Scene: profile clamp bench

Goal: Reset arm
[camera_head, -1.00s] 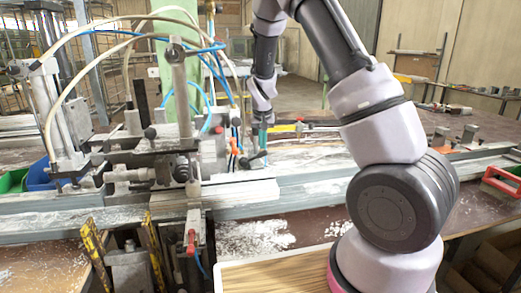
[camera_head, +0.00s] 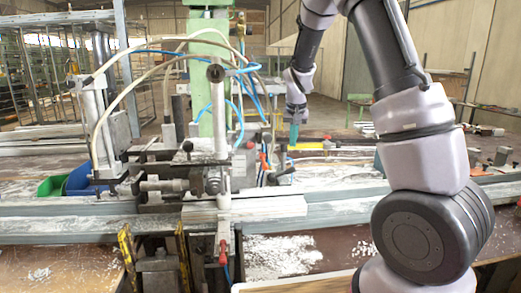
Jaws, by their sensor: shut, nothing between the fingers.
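My gripper (camera_head: 293,138) hangs from my arm at the upper middle, pointing down behind the clamp bench's long metal profile (camera_head: 330,200). Its fingers look closed, with nothing seen between them. It is small in the picture. The clamp fixture (camera_head: 215,160), with its post, handles and hoses, stands to the left of the gripper. A red-orange lever (camera_head: 263,165) on the fixture is close to the gripper's left in the picture; I cannot tell the gap in depth.
Blue and white hoses arch over the fixture. A green bin (camera_head: 50,186) and a blue bin (camera_head: 82,180) stand at the left. A red-handled clamp (camera_head: 223,250) is at the front. The brown tabletop (camera_head: 340,240) has white shavings. Loose metal parts lie at the right.

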